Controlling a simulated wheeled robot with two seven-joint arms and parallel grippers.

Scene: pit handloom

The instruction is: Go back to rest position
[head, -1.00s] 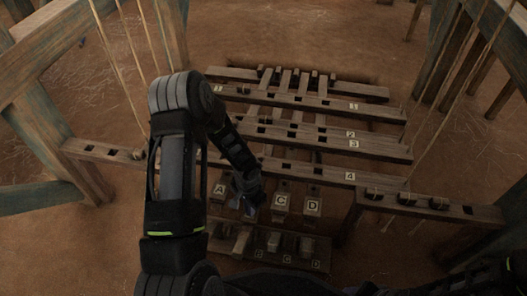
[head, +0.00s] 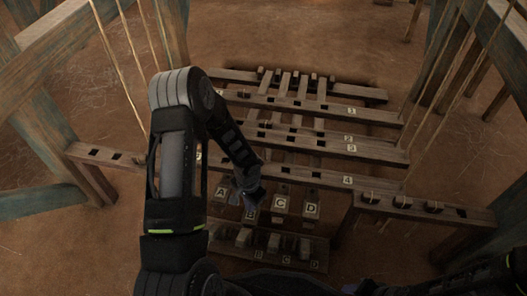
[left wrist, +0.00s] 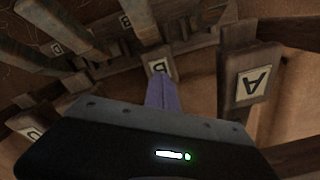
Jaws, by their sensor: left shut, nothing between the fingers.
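My left gripper (head: 246,190) is above the row of lettered wooden blocks, near A (head: 221,191) and B (head: 250,215). Its fingers are shut and empty. In the left wrist view the closed purple-grey fingers (left wrist: 162,95) point towards the block marked B (left wrist: 158,66), overlapping its lower part in the picture. I cannot tell whether they touch it. The block marked A (left wrist: 254,85) is to the right. In the head view C (head: 280,204) and D (head: 311,208) are clear of the gripper. My right gripper is out of view.
Numbered wooden crossbars lie beyond the blocks, with bar 4 (head: 325,178) nearest. A lower lettered rack (head: 318,253) is in front. Loom posts and cords stand left (head: 62,135) and right (head: 505,45). A slotted beam (head: 450,213) is at the right. Bare earth floor surrounds the loom.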

